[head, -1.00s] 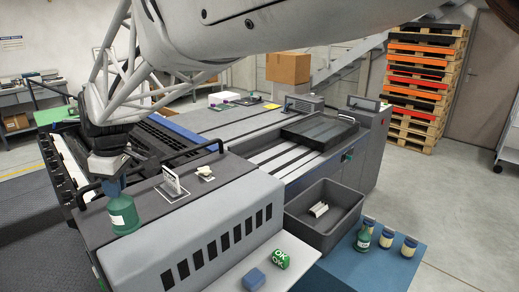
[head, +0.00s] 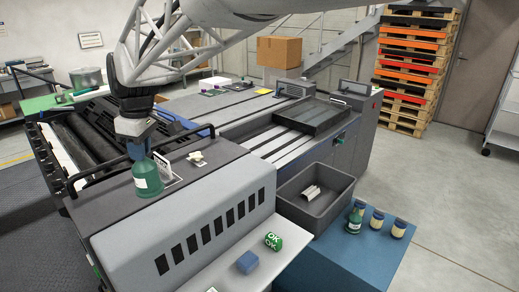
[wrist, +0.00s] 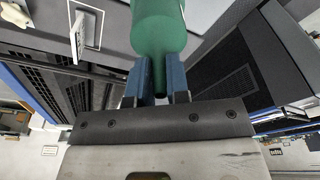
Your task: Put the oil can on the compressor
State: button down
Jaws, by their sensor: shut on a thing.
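The oil can is a green bottle (head: 147,178) with a white label. My gripper (head: 137,150) is shut on its narrow upper part and holds it roughly upright. The wrist view shows the green can (wrist: 158,28) with its neck between the blue fingers (wrist: 158,85). The can is over the dark top of a grey machine housing with vent slots (head: 215,230), which may be the compressor. I cannot tell whether its base touches that top. A small white-framed stand (head: 163,165) is just right of the can, and shows in the wrist view (wrist: 88,28).
A similar green bottle (head: 354,220) and two jars (head: 376,221) stand on a blue table (head: 340,262). A grey bin (head: 318,218) is beside it. A green OK block (head: 273,241) and a blue block (head: 248,262) lie on a light shelf (head: 238,281). A black rail (head: 105,174) runs behind the can.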

jog(key=w+d+m, duration=0.3)
jog(key=d, duration=0.9)
jog(key=w+d+m+t, duration=0.1)
jog(key=w+d+m, duration=0.15)
jog(key=d, duration=0.85)
jog(key=w+d+m, duration=0.3)
jog(key=w+d, duration=0.1)
jog(key=d, duration=0.8)
jog(key=s+d+m+h, duration=0.1)
jog(key=s+d+m, duration=0.25)
jog(key=d, duration=0.75)
jog(key=s+d+m, duration=0.2)
jog(key=s+d, duration=0.2)
jog(key=d, duration=0.7)
jog(key=s+d+m+h, duration=0.1)
jog(key=s+d+m, duration=0.15)
jog(key=d, duration=0.85)
notch_tip(320, 180, down, 45)
jog(key=shift+s+a+t, duration=0.15)
jog(key=shift+s+t, duration=0.15)
jog(key=w+d, duration=0.3)
jog(key=w, duration=0.4)
jog(key=w+d+f, duration=0.1)
jog(key=w+d, duration=0.2)
jog(key=w, duration=0.4)
jog(key=shift+w+d+f, duration=0.2)
jog(key=shift+w+f, duration=0.05)
jog(key=shift+w, duration=0.1)
